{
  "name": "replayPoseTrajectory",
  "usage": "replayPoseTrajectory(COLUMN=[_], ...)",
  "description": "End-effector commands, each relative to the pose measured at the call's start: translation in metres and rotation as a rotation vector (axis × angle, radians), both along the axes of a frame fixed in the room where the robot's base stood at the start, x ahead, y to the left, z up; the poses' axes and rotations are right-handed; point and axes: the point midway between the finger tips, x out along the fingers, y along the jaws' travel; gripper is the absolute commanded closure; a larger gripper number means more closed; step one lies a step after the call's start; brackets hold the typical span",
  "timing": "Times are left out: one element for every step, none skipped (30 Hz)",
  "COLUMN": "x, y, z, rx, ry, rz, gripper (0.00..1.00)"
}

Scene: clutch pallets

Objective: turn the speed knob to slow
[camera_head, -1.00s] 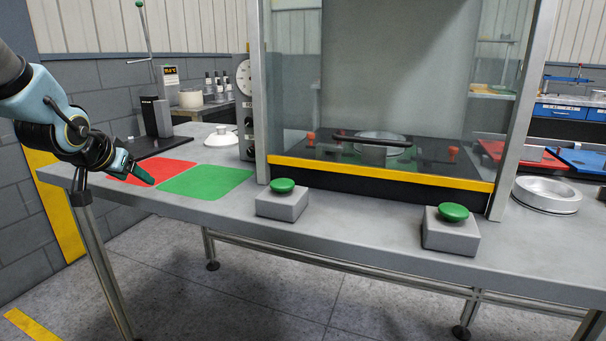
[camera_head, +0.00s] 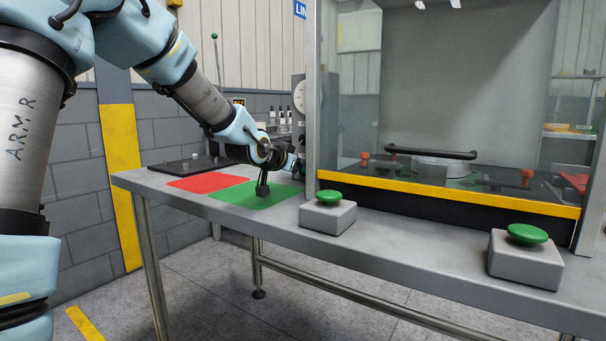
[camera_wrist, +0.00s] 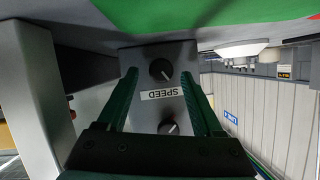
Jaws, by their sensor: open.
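In the wrist view, which is upside down, the dark round speed knob (camera_wrist: 160,69) sits on a grey panel (camera_wrist: 150,53) beside an upside-down "SPEED" label (camera_wrist: 161,94). A pale mark shows toward its lower right in the picture. My gripper (camera_wrist: 159,75) is open, with its two green fingers on either side of the knob and nothing between them visibly gripped. Whether the fingers touch the knob cannot be told.
A second knob (camera_wrist: 168,127) lies further back between the fingers. A gauge (camera_head: 299,96) is above the panel. Green (camera_head: 240,197) and red (camera_head: 205,182) pads lie on the table below my arm. Two green buttons (camera_head: 330,197) (camera_head: 527,234) stand on boxes at the table's front edge.

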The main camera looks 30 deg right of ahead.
Motion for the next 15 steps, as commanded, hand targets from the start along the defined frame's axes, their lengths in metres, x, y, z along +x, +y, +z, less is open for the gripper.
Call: replayPoseTrajectory(x=[0.0023, 0.004, 0.0054, 0.006, 0.0065, 0.0072, 0.0075, 0.0078, 0.008, 0.0081, 0.0081, 0.0081, 0.0081, 0.0081, 0.0081], y=[-0.0047, -0.0064, -0.0084, -0.0098, -0.0107, -0.0115, -0.0118, -0.012, -0.012, -0.0119, -0.0119, -0.0118, -0.0117, -0.0117, -0.0117], z=[-0.0029, -0.0035, -0.0045, -0.0053, -0.0058, -0.0061, -0.0062, -0.0062, -0.0062, -0.006, -0.006, -0.006, -0.006, -0.0059, -0.006], rx=[0.0, 0.0, 0.001, 0.001, 0.001, 0.001, 0.001, 0.001, 0.001, 0.001, 0.001, 0.001, 0.001, 0.001, 0.001], ry=[0.0, 0.0, 0.0, 0.001, 0.001, 0.001, 0.0, 0.0, 0.0, 0.0, 0.0, -0.001, -0.001, -0.001, -0.001], rz=[-0.001, 0.0, 0.0, -0.001, -0.001, -0.001, 0.0, 0.0, 0.0, 0.0, 0.0, 0.001, 0.001, 0.001, 0.001], gripper=[0.32, 0.32, 0.32, 0.32, 0.32, 0.32, 0.32, 0.32, 0.32, 0.32, 0.32, 0.32, 0.32, 0.32, 0.36])
